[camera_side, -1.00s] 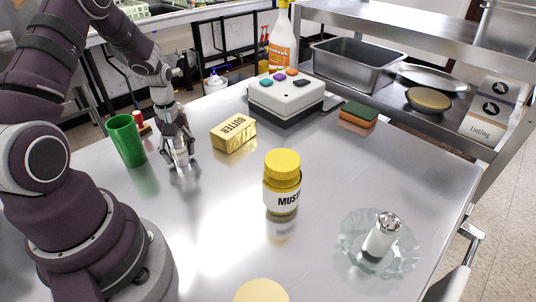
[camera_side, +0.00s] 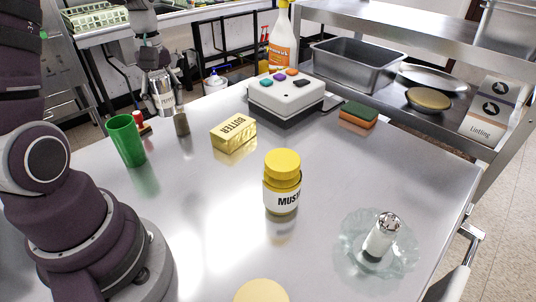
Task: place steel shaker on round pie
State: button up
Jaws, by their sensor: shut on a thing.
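My gripper (camera_side: 160,80) is at the back left, shut on the steel shaker (camera_side: 165,101), a shiny cylinder with dark lettering. It holds the shaker upright, raised above the far left edge of the steel table. A pale yellow round thing (camera_side: 260,292) is cut off at the bottom edge of the picture. A brownish round thing (camera_side: 429,99) lies on the shelf at the back right. I cannot tell which of these two is the round pie. The shaker is well away from both.
A glass dish (camera_side: 350,252) holds a clear shaker (camera_side: 381,238). A white button box (camera_side: 287,98) stands behind. The table's centre-left is clear.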

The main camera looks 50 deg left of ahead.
aim_at(158, 74)
notch_tip(158, 74, up, 4)
jog(key=shift+f, duration=0.25)
jog(key=w+d+m, duration=0.1)
jog(key=d, duration=0.2)
jog(key=w+d+m, duration=0.1)
jog(key=d, duration=0.2)
jog(key=w+d+m, duration=0.1)
jog(key=w+d, duration=0.1)
jog(key=d, duration=0.1)
jog(key=shift+d, duration=0.4)
jog(key=d+m, duration=0.1)
jog(key=d, duration=0.3)
jog(key=d+m, duration=0.2)
jog(key=d, duration=0.2)
jog(key=shift+w, duration=0.2)
jog(key=shift+c, duration=0.2)
jog(key=s+d+m, duration=0.4)
jog(key=s+d, duration=0.2)
jog(key=d, duration=0.3)
jog(key=s+d+m, duration=0.4)
jog(key=s+d, duration=0.2)
jog(key=d, duration=0.3)
jog(key=shift+s+d+f, duration=0.25)
notch_tip(158, 74, down, 13)
jog(key=shift+w+a+r, duration=0.1)
